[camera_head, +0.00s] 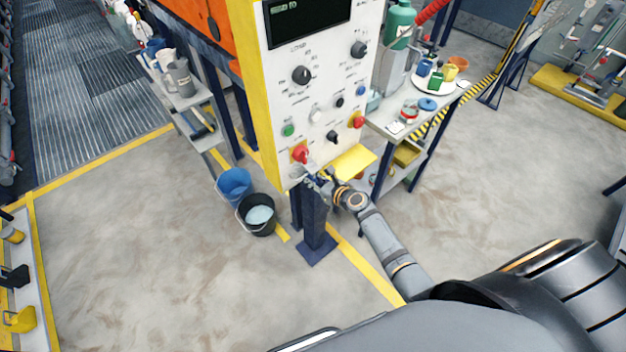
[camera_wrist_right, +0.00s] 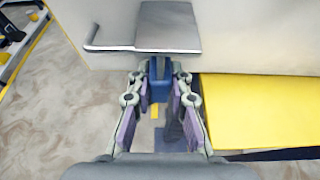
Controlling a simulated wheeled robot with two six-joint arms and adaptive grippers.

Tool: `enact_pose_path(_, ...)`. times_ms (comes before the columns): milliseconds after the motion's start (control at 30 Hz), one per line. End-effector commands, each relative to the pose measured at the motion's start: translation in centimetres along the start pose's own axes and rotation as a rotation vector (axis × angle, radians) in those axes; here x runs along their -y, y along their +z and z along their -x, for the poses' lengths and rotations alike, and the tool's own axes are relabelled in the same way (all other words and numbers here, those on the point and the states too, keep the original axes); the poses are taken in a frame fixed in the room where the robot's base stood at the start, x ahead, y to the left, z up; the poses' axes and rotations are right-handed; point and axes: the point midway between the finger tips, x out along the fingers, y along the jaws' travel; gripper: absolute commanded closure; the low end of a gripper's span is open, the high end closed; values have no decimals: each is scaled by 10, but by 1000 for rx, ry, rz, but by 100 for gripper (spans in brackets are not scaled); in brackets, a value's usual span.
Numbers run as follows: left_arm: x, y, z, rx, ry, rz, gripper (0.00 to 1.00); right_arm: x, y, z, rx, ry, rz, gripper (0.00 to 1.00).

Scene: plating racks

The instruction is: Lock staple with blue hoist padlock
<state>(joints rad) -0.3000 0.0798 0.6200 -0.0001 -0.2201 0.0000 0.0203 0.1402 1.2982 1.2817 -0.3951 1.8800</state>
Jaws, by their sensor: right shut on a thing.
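My right gripper (camera_head: 324,179) is at the lower edge of the white control panel (camera_head: 320,100) in the head view. In the right wrist view, its fingers (camera_wrist_right: 159,84) are closed around a small blue body, the blue padlock (camera_wrist_right: 159,70). The padlock sits just below a grey metal plate (camera_wrist_right: 168,25) with a bent rod (camera_wrist_right: 95,36) on its left side. I cannot tell whether padlock and plate touch. The shackle is hidden, and the staple cannot be made out clearly. My left gripper is not in view.
A yellow panel (camera_wrist_right: 255,110) lies close to the right of the gripper. Blue (camera_head: 234,184) and black (camera_head: 257,214) buckets stand left of the blue post (camera_head: 313,225). A side table (camera_head: 395,124) carries a white plate (camera_head: 448,88) with coloured items.

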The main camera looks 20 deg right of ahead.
Motion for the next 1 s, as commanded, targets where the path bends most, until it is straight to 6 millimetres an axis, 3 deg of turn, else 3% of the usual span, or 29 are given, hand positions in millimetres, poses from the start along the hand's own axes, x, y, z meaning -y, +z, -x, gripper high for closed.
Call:
enact_pose_path(367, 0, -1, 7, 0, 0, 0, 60, 0, 8, 2, 3, -1, 0, 100)
enact_pose_path(1000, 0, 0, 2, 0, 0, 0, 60, 0, 1, 0, 2, 0, -1, 100)
